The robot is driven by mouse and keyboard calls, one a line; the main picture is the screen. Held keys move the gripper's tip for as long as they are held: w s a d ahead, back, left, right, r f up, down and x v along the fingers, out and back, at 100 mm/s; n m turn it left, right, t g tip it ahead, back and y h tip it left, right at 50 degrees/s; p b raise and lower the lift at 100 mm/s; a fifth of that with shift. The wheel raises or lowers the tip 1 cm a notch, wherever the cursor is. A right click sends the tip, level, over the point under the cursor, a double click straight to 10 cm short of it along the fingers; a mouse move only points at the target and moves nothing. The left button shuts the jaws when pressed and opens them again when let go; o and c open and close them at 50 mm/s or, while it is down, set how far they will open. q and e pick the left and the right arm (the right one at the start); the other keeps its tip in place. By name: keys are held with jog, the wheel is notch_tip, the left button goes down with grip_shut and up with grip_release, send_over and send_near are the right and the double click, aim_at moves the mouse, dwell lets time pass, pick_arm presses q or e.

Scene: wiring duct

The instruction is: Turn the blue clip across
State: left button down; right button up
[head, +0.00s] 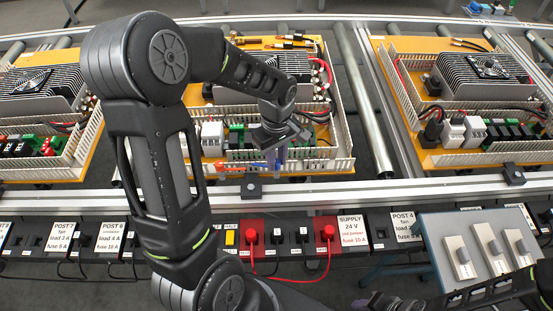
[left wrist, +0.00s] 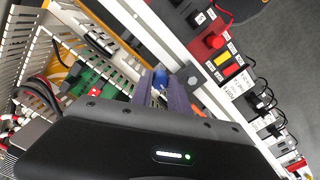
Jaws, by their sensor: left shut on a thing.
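My left gripper (head: 281,160) reaches down at the front wall of the middle wiring duct tray. In the left wrist view its two purple fingers (left wrist: 166,97) are shut on the blue clip (left wrist: 160,79), which shows as a small blue piece between them. In the head view a bit of blue, seemingly the clip (head: 257,165), shows just left of the fingertips, in line with an orange strip (head: 226,164). The fingers hide most of the clip, so its angle cannot be told. My right gripper (head: 375,300) is low at the right, dark and small, away from the trays.
The middle tray's slotted white wall (head: 318,165) and green terminals stand close to my left gripper. Another tray (head: 470,158) stands to the right past a steel roller (head: 362,100). A metal rail (head: 360,187) and a socket strip with red plugs (head: 327,233) run in front.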

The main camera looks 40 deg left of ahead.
aim_at(277, 161)
pick_arm(q)
jog(key=m+b, duration=0.1)
jog(key=m, duration=0.2)
jog(key=shift+m, duration=0.3)
jog(key=m, duration=0.3)
jog(key=shift+m+b, duration=0.3)
jog(key=m, duration=0.6)
jog(key=shift+m, duration=0.3)
jog(key=c, duration=1.3)
grip_release()
jog(key=shift+b, duration=0.3)
jog(key=shift+o, duration=0.2)
notch_tip(277, 161, up, 8)
jog(key=shift+f, duration=0.1)
